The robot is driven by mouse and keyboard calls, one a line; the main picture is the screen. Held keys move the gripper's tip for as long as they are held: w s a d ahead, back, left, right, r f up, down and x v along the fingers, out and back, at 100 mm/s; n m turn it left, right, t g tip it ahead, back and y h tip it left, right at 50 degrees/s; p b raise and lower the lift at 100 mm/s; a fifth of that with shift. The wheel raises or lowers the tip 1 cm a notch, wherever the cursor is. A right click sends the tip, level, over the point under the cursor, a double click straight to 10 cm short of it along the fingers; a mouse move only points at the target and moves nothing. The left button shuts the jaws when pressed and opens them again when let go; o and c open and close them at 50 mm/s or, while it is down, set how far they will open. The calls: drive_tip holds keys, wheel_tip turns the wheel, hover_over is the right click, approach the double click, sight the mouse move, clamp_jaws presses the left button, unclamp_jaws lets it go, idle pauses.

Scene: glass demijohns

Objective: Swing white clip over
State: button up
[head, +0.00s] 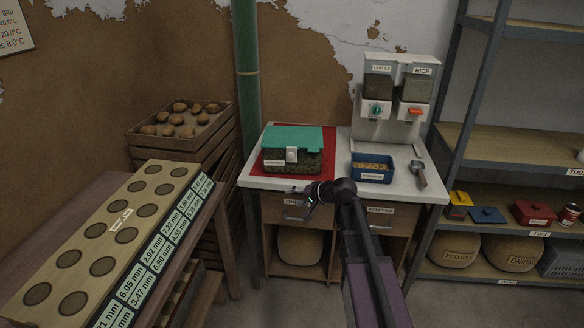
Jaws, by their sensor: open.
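The white clip (292,155) sits at the front middle of a box (307,163) with dark greenish contents. The box has a teal lid (293,138) that lies over its top. The clip lies near the lid's front edge; I cannot tell whether it is hooked over the lid. The box stands on a red mat (255,167) at the left of the white worktop (400,186). My gripper (300,199) is open and empty, at the worktop's front edge, below and apart from the clip.
A blue tray (371,176) with yellowish contents and a scoop (418,173) lie right of the box, below a two-hopper dispenser (394,100). A green pipe (247,80) rises behind the worktop's left. A board with round holes (115,235) fills the left foreground.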

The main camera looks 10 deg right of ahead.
sight(292, 156)
drive_tip(key=w+d+r+m+t+b, duration=0.2)
drive_tip(key=w+d+m+t+b, duration=0.4)
drive_tip(key=w+d, duration=0.4)
drive_tip(key=shift+w+m+t+y, duration=0.3)
drive_tip(key=shift+w+m+t, duration=0.1)
drive_tip(key=shift+w+t, duration=0.25)
drive_tip(key=shift+w, duration=0.15)
drive_tip(key=x, duration=1.3)
drive_tip(key=shift+w+a, duration=0.25)
drive_tip(key=shift+w, duration=0.05)
clamp_jaws()
